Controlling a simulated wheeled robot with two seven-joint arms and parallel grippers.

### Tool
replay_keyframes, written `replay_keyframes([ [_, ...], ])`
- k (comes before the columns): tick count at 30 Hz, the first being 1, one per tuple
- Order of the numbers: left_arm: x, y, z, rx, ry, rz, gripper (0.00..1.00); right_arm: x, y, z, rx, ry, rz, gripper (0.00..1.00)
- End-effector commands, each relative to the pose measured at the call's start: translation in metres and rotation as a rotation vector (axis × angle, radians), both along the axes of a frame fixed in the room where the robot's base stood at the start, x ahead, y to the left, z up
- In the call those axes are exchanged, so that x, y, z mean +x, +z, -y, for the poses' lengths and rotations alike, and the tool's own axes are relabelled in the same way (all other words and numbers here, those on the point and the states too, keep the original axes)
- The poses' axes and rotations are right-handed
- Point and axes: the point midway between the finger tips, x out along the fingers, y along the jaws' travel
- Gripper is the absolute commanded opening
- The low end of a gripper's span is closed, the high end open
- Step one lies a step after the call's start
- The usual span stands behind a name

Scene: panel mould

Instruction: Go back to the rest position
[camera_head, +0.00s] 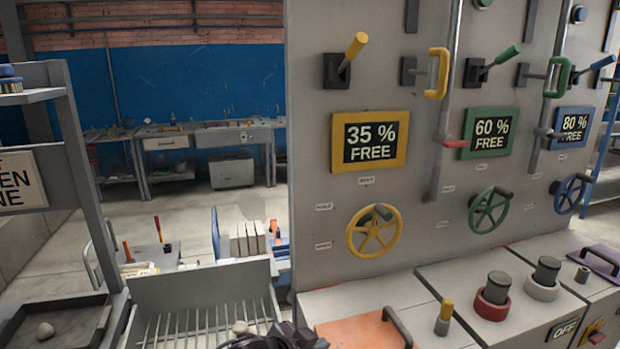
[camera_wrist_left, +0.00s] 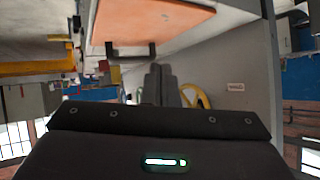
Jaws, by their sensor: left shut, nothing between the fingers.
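My left gripper (camera_head: 285,338) shows only as a dark part at the bottom edge of the head view, in front of the slatted grey rack. In the left wrist view its two grey fingers (camera_wrist_left: 163,84) are together with nothing between them. That view appears upside down, with an orange board (camera_wrist_left: 150,22) and a dark handle (camera_wrist_left: 131,50) close by and a yellow wheel (camera_wrist_left: 195,97) behind the fingers. My right gripper is not in view.
A grey panel (camera_head: 345,260) stands upright with levers, displays and a yellow handwheel (camera_head: 373,231). The counter holds the orange board (camera_head: 360,330), a yellow-topped knob (camera_head: 445,315) and red-ringed knob (camera_head: 494,295). A slatted rack (camera_head: 200,285) and dark tray (camera_head: 60,325) are left. Open floor lies behind.

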Motion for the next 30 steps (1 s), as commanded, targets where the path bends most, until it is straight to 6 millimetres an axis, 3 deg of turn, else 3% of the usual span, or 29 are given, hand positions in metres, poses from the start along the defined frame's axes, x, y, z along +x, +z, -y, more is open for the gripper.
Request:
replay_keyframes([
  [6,-0.064,-0.044,-0.079,0.056,0.318,-0.168,0.0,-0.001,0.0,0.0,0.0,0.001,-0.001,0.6],
  [12,-0.126,-0.068,-0.139,0.117,0.507,-0.35,0.0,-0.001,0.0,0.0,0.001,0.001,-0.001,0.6],
  [18,-0.176,-0.08,-0.175,0.157,0.609,-0.491,0.0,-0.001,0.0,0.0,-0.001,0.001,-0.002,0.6],
  [27,-0.242,-0.085,-0.21,0.198,0.713,-0.675,0.0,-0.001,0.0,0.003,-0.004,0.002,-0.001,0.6],
  [30,-0.237,-0.109,-0.21,0.205,0.711,-0.686,0.0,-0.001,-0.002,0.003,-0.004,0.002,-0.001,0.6],
])
